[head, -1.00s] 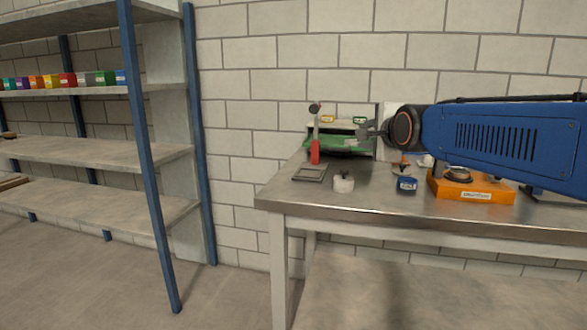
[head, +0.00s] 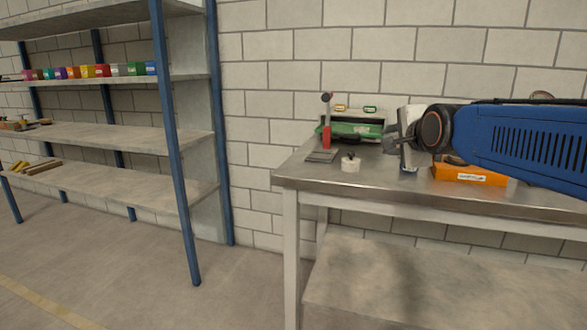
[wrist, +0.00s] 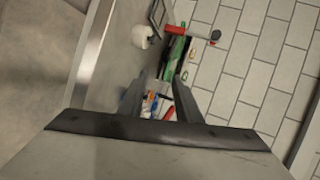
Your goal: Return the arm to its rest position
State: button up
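My blue arm (head: 525,148) reaches in from the right edge of the head view, over the metal workbench (head: 325,181). My gripper (head: 396,148) is at its left end, in front of the bench's back area. In the wrist view my gripper (wrist: 159,82) shows two dark fingers apart, with nothing held between them. The bench objects seen through the gap lie beyond the fingertips.
On the bench are a green case (head: 352,131), a red-handled tool (head: 326,136), a small grey frame (head: 322,155), a white jar (head: 350,163) and an orange box (head: 461,174). A shelf rack (head: 176,140) stands left. Floor (head: 120,290) in front is clear.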

jog(key=s+d+f+n+g, duration=0.1)
jog(key=s+f+n+g, duration=0.2)
jog(key=s+f, duration=0.6)
jog(key=s+d+f+n+g, duration=0.2)
jog(key=s+f+n, duration=0.6)
jog(key=s, duration=0.5)
jog(key=s+d+f+n+g+h, duration=0.1)
jog(key=s+f+n+g, duration=0.3)
jog(key=s+f, duration=0.7)
jog(key=shift+s+d+f+n, duration=0.25)
jog(key=shift+s+f+n, duration=0.15)
jog(key=shift+n, duration=0.3)
